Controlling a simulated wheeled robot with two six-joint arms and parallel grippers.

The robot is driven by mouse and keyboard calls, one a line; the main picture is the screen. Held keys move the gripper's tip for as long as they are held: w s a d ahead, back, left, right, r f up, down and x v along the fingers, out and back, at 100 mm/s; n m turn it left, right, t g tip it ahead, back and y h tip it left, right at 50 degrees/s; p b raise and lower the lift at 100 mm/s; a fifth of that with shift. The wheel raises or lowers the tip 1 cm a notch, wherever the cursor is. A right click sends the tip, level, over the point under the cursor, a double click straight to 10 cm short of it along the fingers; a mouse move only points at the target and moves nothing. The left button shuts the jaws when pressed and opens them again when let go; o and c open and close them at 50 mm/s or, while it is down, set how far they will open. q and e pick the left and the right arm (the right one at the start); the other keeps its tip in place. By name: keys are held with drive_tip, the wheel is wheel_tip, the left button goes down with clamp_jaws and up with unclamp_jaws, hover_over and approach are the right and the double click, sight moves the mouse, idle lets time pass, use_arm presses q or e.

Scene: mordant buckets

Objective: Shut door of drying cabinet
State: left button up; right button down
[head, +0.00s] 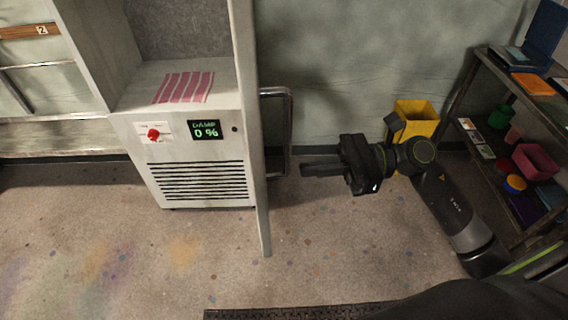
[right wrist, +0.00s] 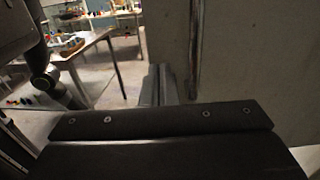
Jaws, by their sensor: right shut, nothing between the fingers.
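The drying cabinet (head: 190,130) stands left of centre in the head view. It has a red knob, a vented front and a display reading "DAMP 0 %". Its door (head: 247,110) stands open, seen nearly edge-on and sticking out toward me. A bar handle (head: 290,135) is on the door's right-hand face. A pink striped cloth (head: 184,87) lies inside the cabinet. My right gripper (head: 304,170) is shut and empty, to the right of the door near the handle. In the right wrist view, the door (right wrist: 250,60) and handle (right wrist: 195,50) show beyond the fingers (right wrist: 160,85). My left gripper is not in view.
A yellow bin (head: 415,120) stands by the wall behind my right arm. A dark shelf rack (head: 470,75) with coloured containers is at the right. A dark mat (head: 290,313) lies at the bottom. The floor before the cabinet is clear.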

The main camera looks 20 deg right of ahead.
sight(283, 171)
drive_tip(key=a+p, duration=0.1)
drive_tip(key=a, duration=0.1)
drive_tip(key=a+p, duration=0.1)
drive_tip(key=w+a+p, duration=0.1)
drive_tip(key=a, duration=0.1)
drive_tip(key=shift+a+r, duration=0.1)
drive_tip(key=shift+a, duration=0.3)
